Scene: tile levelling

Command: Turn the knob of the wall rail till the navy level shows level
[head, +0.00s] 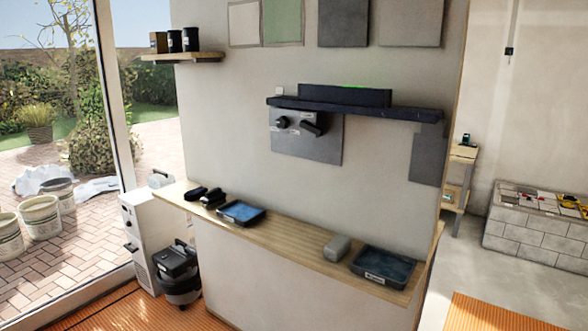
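The navy level (344,95) lies on the dark wall rail (400,112) on the pale wall. A small green glow shows on the level's top edge near its middle; its vial is too small to read. The rail slopes slightly down toward the right in the picture. Below the rail is a grey panel (318,146) with a dark knob (282,122) at its left and a dark lever-like handle (312,128) to the right, with small pale labels. Neither of my grippers shows in the head view.
A wooden counter (300,240) runs below, holding a left blue tray (241,212), a right blue tray (383,266), a grey block (337,248) and dark items (205,196). A small shelf (182,56) holds dark canisters. The wall before the panel is unobstructed.

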